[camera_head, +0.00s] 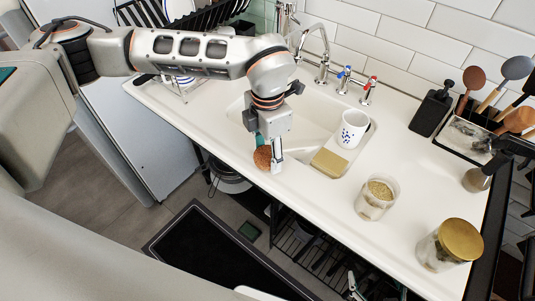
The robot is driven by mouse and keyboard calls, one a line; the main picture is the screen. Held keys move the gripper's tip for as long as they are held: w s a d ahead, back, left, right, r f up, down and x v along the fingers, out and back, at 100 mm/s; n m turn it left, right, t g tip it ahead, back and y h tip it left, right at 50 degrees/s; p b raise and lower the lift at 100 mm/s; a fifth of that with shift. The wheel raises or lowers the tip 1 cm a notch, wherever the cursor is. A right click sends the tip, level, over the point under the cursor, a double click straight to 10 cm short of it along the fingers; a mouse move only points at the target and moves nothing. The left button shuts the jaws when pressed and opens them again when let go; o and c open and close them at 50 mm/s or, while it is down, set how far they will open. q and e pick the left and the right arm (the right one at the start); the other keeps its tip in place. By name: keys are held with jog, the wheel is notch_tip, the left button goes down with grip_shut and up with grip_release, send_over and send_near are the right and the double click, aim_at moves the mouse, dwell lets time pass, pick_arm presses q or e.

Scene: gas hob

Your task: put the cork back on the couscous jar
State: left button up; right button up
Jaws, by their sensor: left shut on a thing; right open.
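The cork (262,158) is a brown, rounded stopper between the fingers of my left gripper (269,160). The gripper points down and is shut on it, over the front edge of the sink counter. The couscous jar (376,199) is a clear glass jar with pale, grainy contents and an open top. It stands upright on the counter, to the right of and nearer than the gripper, clearly apart from the cork.
A jar with a gold lid (450,244) stands right of the couscous jar. A spotted white cup (352,129) and a yellowish sponge (329,162) are by the sink basin. A tap (322,58) rises behind. Counter between sponge and couscous jar is clear.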

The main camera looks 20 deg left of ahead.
pick_arm(q)
notch_tip(320, 180, up, 9)
jog(key=shift+w+r+p, duration=0.1)
jog(key=shift+p, duration=0.3)
notch_tip(320, 180, up, 9)
send_over(268, 155)
jog(key=shift+r+p, duration=0.35)
jog(key=shift+r, duration=0.2)
pick_arm(e)
jog(key=shift+s+a+r, duration=0.1)
jog(key=shift+a+r, duration=0.05)
jog(key=shift+r, duration=0.25)
jog(key=shift+r, duration=0.2)
jog(key=shift+c, duration=0.2)
jog(key=shift+w, duration=0.2)
